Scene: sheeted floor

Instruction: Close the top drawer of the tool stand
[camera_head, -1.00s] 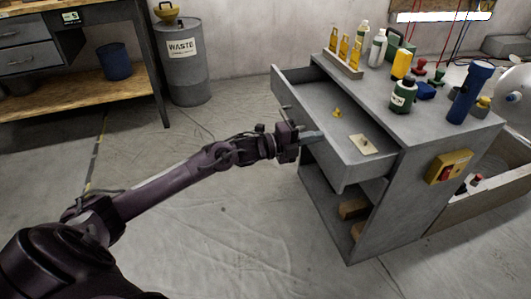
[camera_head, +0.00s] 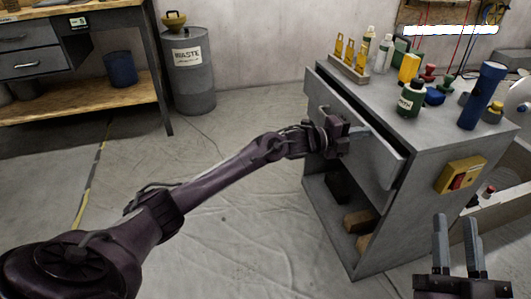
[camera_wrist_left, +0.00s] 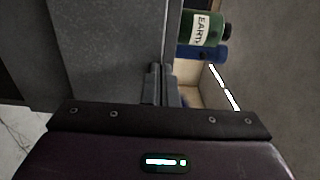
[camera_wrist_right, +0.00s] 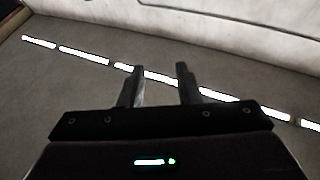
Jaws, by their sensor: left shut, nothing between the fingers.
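The grey tool stand (camera_head: 405,215) stands at the right in the head view.
Wooden blocks (camera_head: 360,221) lie on the lower shelf.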

